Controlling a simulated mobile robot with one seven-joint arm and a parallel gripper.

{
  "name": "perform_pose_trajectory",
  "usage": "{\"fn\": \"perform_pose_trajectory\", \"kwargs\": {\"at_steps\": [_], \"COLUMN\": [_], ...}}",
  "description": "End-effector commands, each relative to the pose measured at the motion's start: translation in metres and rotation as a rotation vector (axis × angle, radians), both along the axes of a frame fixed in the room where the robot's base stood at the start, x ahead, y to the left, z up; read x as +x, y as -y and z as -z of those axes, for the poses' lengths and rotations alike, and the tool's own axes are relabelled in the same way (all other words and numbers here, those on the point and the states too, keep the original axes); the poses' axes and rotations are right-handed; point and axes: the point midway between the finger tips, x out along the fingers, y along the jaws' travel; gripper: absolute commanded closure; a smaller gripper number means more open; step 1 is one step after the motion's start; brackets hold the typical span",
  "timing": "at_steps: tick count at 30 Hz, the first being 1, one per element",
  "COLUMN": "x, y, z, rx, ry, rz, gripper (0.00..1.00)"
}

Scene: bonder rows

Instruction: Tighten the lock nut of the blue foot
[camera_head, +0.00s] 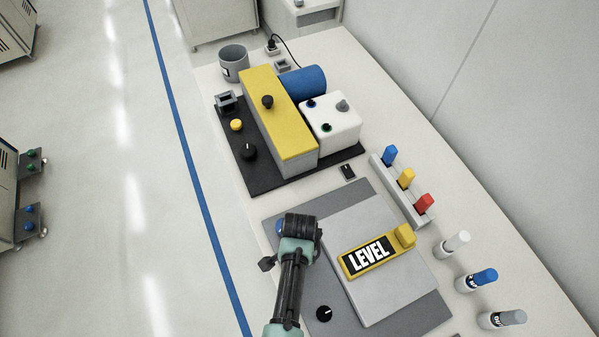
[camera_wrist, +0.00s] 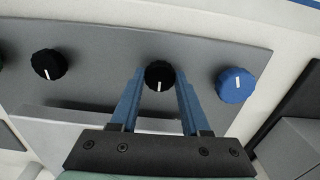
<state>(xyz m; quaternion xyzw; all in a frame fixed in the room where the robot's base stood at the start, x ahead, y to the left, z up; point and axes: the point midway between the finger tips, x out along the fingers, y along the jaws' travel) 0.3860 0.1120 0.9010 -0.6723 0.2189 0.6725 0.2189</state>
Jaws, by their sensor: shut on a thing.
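In the wrist view, a blue knob (camera_wrist: 237,84) with a short white line stands on the grey plate (camera_wrist: 110,45), right of my gripper (camera_wrist: 160,76). My gripper's two blue fingers are shut on a black knob (camera_wrist: 159,78), one on each side; its white line points down in the picture. I cannot tell from its look whether this black knob is the lock nut. In the head view, the blue knob (camera_head: 280,227) shows at the plate's left edge, partly hidden by my gripper (camera_head: 301,228). The held knob is hidden there.
A second black knob (camera_wrist: 49,64) is left in the wrist view and near the plate's front in the head view (camera_head: 325,313). A yellow LEVEL (camera_head: 376,251) lies on the light grey block (camera_head: 400,285). A yellow-topped machine (camera_head: 278,110) stands behind; colored pegs (camera_head: 406,178) stand right.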

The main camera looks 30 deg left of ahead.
Motion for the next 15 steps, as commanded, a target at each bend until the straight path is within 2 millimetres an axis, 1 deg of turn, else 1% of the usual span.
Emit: {"fn": "perform_pose_trajectory", "kwargs": {"at_steps": [3, 4, 8, 9, 15], "x": [0.0007, 0.0007, 0.0006, 0.0005, 0.0003], "y": [0.0, 0.0, 0.0001, 0.0, 0.0], "z": [-0.0003, -0.0003, -0.0003, -0.0003, -0.0002], "rx": [0.0, 0.0, 0.0, 0.0, 0.0], "ry": [0.001, 0.001, 0.001, 0.001, 0.001], "rz": [-0.001, -0.001, -0.001, -0.001, -0.002], "gripper": [1.0, 0.52, 0.29, 0.24, 0.24]}}
